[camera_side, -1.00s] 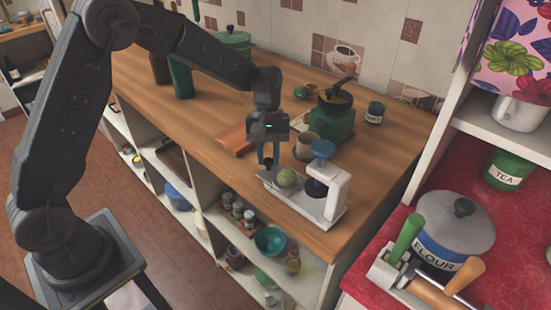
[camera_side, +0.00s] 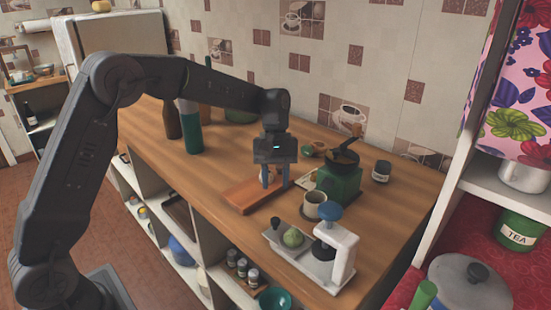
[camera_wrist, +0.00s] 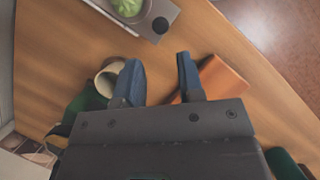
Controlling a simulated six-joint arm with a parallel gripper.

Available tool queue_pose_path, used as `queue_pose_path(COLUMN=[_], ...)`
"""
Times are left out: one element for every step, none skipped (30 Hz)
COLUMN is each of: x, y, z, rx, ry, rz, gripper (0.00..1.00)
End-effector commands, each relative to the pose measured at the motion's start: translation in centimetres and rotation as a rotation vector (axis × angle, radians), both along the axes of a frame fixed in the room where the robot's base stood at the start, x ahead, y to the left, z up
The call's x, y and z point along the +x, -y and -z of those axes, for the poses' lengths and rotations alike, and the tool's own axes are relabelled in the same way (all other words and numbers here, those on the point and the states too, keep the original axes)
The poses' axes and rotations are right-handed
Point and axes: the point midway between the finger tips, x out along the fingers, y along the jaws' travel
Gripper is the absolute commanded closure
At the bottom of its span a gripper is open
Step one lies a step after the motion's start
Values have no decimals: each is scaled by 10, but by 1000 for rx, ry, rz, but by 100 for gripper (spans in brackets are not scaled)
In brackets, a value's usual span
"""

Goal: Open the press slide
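The white press (camera_side: 345,248) with a blue knob (camera_side: 328,212) stands on the wooden counter. Its pale slide tray (camera_side: 275,238) extends out to the left of the press post. A green, ribbed ball (camera_side: 292,238) sits on the tray, clear of the press head. A small dark knob (camera_side: 276,223) stands at the tray's outer end. In the wrist view the tray end (camera_wrist: 172,12), its dark knob (camera_wrist: 160,25) and the ball (camera_wrist: 128,7) show at the top. My gripper (camera_side: 274,183) is open and empty above the cutting board, behind and apart from the slide knob.
The wooden cutting board (camera_side: 240,196) lies below my gripper. A cream cup (camera_side: 314,204) and a green grinder (camera_side: 340,178) stand to its right, close by. Bottles (camera_side: 191,130) stand behind left. The counter's front strip is clear.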

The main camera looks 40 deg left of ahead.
Motion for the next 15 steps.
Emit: queue_pose_path(x=[4,6,7,9,10,11,12,13,14,14,14,15,15,15,15], y=[-3,-5,-7,-8,-9,-11,-12,-13,-13,-14,-14,-15,-15,-15,-15], z=[-11,-16,-23,-27,-31,-36,-39,-42,-45,-46,-48,-49,-50,-50,-51], rx=[0,0,0,0,-1,-1,0,0,0,0,0,0,0,0,0], ry=[4,6,4,4,3,3,2,2,2,0,0,1,1,1,0], rz=[-1,-1,-1,-1,-1,-1,-2,-2,-2,-1,-1,-1,-1,-1,-1], gripper=[65,65,65,65,65,65,65,65,65,65,65,65,65,65,65])
